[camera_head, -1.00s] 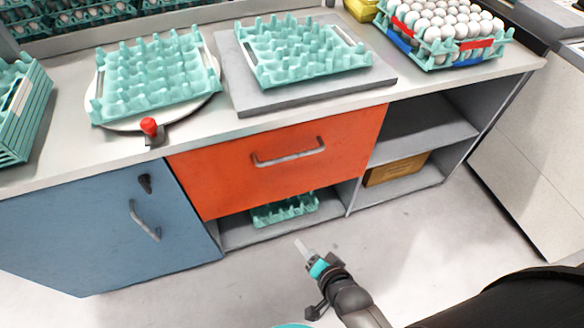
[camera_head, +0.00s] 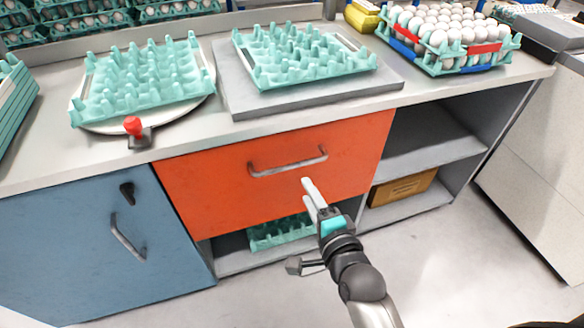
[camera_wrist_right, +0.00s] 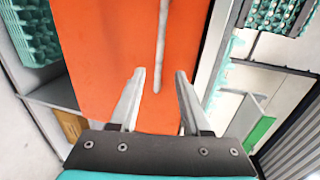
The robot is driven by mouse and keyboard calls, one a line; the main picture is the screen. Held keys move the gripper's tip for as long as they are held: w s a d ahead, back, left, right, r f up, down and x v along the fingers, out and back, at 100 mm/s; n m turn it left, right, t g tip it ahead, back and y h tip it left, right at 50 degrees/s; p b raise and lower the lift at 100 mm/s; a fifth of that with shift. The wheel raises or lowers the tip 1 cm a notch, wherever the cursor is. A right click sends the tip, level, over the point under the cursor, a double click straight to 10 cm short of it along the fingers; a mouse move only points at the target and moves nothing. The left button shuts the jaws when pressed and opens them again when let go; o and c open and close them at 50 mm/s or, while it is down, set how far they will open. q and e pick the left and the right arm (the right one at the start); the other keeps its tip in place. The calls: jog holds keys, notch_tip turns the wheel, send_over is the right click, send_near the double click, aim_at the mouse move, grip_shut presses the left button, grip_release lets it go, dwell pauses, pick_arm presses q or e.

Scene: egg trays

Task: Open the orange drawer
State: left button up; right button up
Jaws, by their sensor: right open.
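The orange drawer (camera_head: 225,190) is in the middle of the counter front in the head view and looks shut. Its grey bar handle (camera_head: 288,163) runs across its upper part. My right gripper (camera_head: 309,190) is in front of the drawer, just below the handle's right end. In the right wrist view the open fingers (camera_wrist_right: 157,88) point at the orange drawer front (camera_wrist_right: 105,50), and the handle (camera_wrist_right: 161,45) shows beyond the fingertips, roughly in line with the gap. The gripper is empty and does not hold the handle. My left gripper is not in view.
A blue cabinet door (camera_head: 70,240) is left of the drawer. Open shelves (camera_head: 430,140) with a brown box (camera_head: 402,188) are to the right. An egg tray (camera_head: 280,232) lies below the drawer. Trays of eggs (camera_head: 450,30) and empty trays (camera_head: 145,80) stand on the counter.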

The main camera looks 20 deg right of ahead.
aim_at(292, 164)
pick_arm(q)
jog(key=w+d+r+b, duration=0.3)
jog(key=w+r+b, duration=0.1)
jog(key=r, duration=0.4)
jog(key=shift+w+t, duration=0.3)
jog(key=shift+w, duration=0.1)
pick_arm(e)
jog(key=shift+x, duration=5.8)
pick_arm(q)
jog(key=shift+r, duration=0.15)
pick_arm(e)
grip_shut()
